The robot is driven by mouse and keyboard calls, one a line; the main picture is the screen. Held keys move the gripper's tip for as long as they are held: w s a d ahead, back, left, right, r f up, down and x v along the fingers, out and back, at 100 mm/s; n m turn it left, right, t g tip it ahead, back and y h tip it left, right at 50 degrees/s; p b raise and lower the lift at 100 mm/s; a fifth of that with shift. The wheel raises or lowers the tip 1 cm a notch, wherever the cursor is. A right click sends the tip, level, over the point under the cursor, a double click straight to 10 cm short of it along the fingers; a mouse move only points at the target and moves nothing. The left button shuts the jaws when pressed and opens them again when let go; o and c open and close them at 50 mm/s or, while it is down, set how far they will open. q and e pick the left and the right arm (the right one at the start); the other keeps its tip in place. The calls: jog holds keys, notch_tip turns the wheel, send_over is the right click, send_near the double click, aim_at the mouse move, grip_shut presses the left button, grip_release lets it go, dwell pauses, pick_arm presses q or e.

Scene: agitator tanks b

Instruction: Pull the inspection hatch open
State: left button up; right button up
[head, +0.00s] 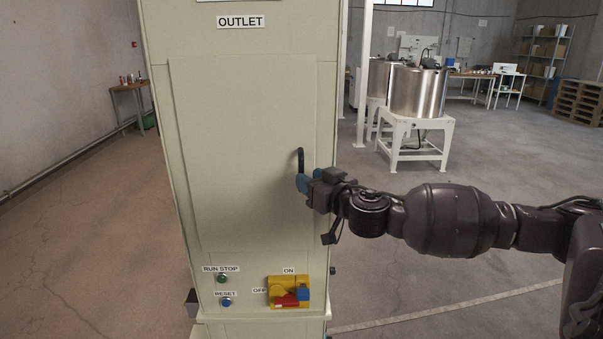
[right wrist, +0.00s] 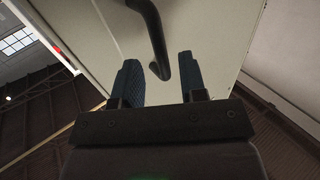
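The inspection hatch (head: 230,120) is a flat beige panel on the front of a tall beige cabinet under an OUTLET label. It looks flush with the cabinet face. A dark curved handle (head: 301,158) stands upright near its right edge. My right gripper (head: 303,183) is at the lower end of the handle, reaching in from the right. In the right wrist view the handle (right wrist: 152,30) comes down from the top and its lower end lies between the two blue fingertips (right wrist: 160,75), with gaps beside it. My left gripper is not in view.
Below the hatch are a green button (head: 222,279), a blue button (head: 226,302) and a yellow switch box (head: 288,292) with a red knob. Steel tanks on white stands (head: 420,92) are behind at the right. The floor at the left is open.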

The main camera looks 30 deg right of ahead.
jog(key=shift+w+a, duration=0.1)
jog(key=shift+w, duration=1.85)
grip_shut()
